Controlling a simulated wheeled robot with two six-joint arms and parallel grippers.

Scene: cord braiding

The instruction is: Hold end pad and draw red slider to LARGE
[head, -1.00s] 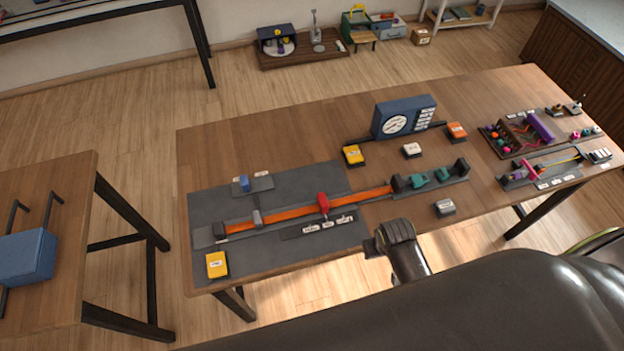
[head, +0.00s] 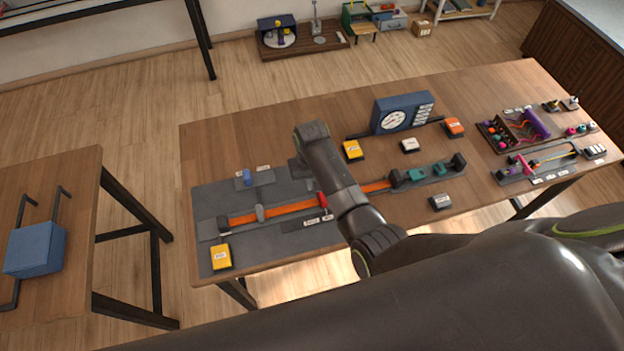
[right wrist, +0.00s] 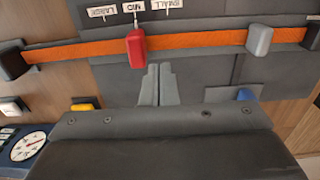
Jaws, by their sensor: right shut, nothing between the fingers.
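The red slider (head: 322,200) sits on the orange band (head: 290,208). In the right wrist view the red slider (right wrist: 135,46) lines up with the MID label (right wrist: 133,8), between LARGE (right wrist: 102,13) and SMALL (right wrist: 168,4). A grey block (head: 260,213) is on the band farther left. A dark block (head: 223,223) is at the band's left end; I cannot tell which is the end pad. My right gripper (right wrist: 158,82) is shut and empty, its tips beside the red slider, apart from it in the picture. My right forearm hides part of the band. My left gripper is out of view.
Yellow boxes (head: 220,257) (head: 352,150) and a blue dial box (head: 403,113) stand on the table. A small blue block (head: 247,177) is behind the band.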

